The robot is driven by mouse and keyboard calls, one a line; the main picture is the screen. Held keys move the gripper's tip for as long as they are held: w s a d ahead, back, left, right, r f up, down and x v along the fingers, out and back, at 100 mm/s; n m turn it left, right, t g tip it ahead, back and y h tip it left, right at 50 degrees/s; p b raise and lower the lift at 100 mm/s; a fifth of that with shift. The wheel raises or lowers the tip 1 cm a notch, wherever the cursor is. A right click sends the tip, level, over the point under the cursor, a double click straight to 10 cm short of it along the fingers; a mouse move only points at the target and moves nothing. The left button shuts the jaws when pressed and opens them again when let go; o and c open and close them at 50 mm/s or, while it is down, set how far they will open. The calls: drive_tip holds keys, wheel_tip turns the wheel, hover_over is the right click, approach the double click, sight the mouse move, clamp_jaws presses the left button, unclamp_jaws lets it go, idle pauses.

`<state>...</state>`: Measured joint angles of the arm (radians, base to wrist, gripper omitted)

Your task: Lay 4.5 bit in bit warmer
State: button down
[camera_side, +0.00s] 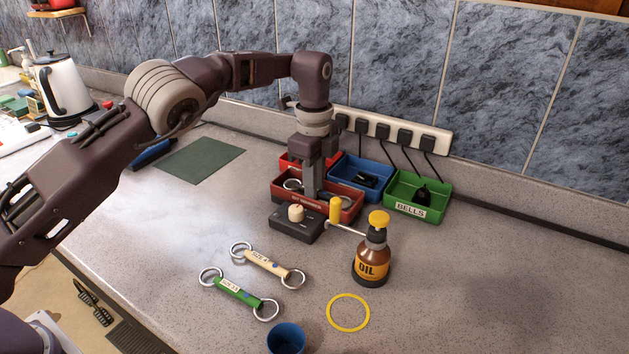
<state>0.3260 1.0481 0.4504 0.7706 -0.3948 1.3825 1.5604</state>
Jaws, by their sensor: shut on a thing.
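My gripper (311,190) points straight down into the front red tray (345,217), whose front label is too small to read surely; it appears to be the bit warmer. The gripper is shut on a bit, mostly hidden by the fingers and tray wall. One metal ring (292,184) of it shows left of the fingers, and another ring seems to show on the right. Its size label is hidden, and I cannot tell whether it touches the tray floor. A cream bit (262,262) labelled size 4 and a green bit (237,291) with a blurred size label lie on the counter.
A dark box with a cream knob (296,212) stands before the tray. A yellow handle (336,210) on a rod and an oil bottle (371,255) are right of it. Blue (343,166) and green (441,191) trays adjoin. A yellow ring (348,312) and blue cup (286,338) are in front.

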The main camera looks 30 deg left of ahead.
drive_tip(key=shift+f, duration=0.1)
drive_tip(key=c, duration=1.6)
unclamp_jaws()
